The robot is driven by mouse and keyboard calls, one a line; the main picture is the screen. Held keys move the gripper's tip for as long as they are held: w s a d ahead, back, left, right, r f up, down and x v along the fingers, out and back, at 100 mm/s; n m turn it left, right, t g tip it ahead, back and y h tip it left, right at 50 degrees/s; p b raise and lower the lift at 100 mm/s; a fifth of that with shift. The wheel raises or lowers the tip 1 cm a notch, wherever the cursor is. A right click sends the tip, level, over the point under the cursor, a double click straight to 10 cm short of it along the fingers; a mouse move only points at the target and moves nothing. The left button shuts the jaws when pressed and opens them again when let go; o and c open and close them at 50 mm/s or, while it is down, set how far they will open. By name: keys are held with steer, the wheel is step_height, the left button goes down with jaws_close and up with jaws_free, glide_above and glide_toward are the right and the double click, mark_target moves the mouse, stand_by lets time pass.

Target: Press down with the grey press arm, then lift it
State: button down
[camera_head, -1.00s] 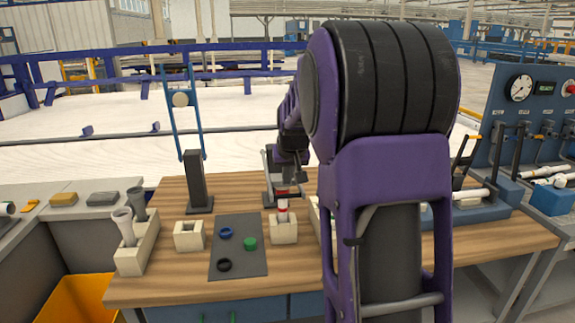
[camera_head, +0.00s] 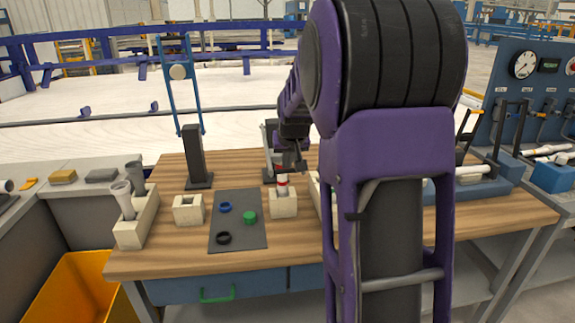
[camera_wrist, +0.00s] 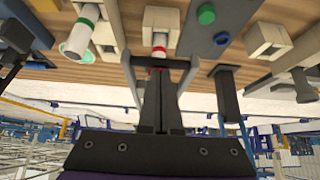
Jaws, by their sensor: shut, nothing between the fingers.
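My gripper (camera_head: 291,166) is shut and empty, just above and behind a pipe on the bench. In the wrist view, my fingers (camera_wrist: 158,88) sit together between the two side bars of the grey press arm (camera_wrist: 187,76); I cannot tell whether they touch it. In the head view, the grey press arm (camera_head: 268,142) is largely hidden behind my gripper. A white pipe with a red ring (camera_head: 283,184) stands upright in a cream block (camera_head: 284,206). The red ring (camera_wrist: 157,69) also shows close to my fingertips in the wrist view.
A dark post with a raised blue frame (camera_head: 195,155) stands at left. A grey mat (camera_head: 238,240) carries blue, green and black rings. An empty cream block (camera_head: 188,210) and a holder with grey pipes (camera_head: 137,222) stand left. My arm hides much of the bench's right half.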

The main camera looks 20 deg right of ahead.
steer(key=f, duration=0.1)
steer(key=s+f, duration=0.1)
steer(key=f, duration=0.1)
steer(key=shift+a+g, duration=0.15)
steer(key=shift+g, duration=0.25)
steer(key=shift+t, duration=0.4)
steer(key=r+p, duration=0.1)
steer(key=r, duration=0.1)
steer(key=w+r+p, duration=0.1)
steer(key=r, duration=0.1)
steer(key=w+r+p, duration=0.1)
steer(key=r, duration=0.2)
steer(key=shift+d+p, duration=0.25)
steer(key=shift+p, duration=0.1)
steer(key=v, duration=0.9)
steer(key=shift+r, duration=0.3)
